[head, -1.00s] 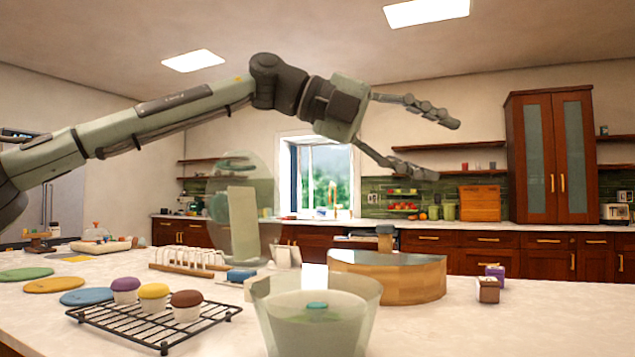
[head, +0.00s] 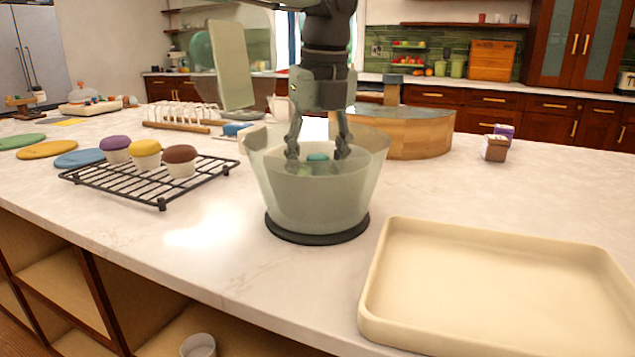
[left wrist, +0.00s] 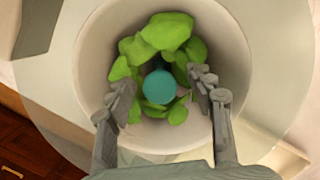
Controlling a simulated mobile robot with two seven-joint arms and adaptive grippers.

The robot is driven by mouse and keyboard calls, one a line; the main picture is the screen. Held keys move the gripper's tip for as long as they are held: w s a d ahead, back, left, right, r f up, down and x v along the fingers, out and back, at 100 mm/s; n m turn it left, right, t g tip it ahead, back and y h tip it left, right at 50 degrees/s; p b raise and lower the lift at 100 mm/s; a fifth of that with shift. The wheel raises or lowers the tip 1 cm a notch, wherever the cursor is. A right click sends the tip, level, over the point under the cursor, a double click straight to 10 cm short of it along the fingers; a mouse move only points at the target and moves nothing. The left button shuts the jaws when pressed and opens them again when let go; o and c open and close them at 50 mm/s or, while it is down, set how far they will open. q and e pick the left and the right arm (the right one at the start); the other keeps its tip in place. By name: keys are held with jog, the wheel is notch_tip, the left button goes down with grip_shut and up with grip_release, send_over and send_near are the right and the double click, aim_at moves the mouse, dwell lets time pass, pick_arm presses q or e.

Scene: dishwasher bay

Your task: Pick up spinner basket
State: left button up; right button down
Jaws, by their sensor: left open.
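The salad spinner's translucent bowl (head: 318,205) stands upright on the counter on a dark base ring. In the left wrist view, the pale spinner basket (left wrist: 232,45) sits inside the bowl, with green leaves (left wrist: 167,30) around a round teal knob (left wrist: 159,87). The knob also shows through the bowl in the head view (head: 317,157). My left gripper (head: 317,154) points straight down into the bowl's mouth, open, with one finger on each side of the knob. In the left wrist view its fingertips (left wrist: 163,82) appear apart from the knob. My right gripper is not in view.
A cream tray (head: 440,228) lies at the front right. A black rack (head: 150,190) with cupcakes stands at the left. A round wooden container (head: 415,137) and a toast rack (head: 178,118) stand behind the bowl.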

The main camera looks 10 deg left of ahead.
pick_arm(q)
jog(key=shift+f, duration=0.25)
jog(key=shift+c, duration=0.5)
grip_shut()
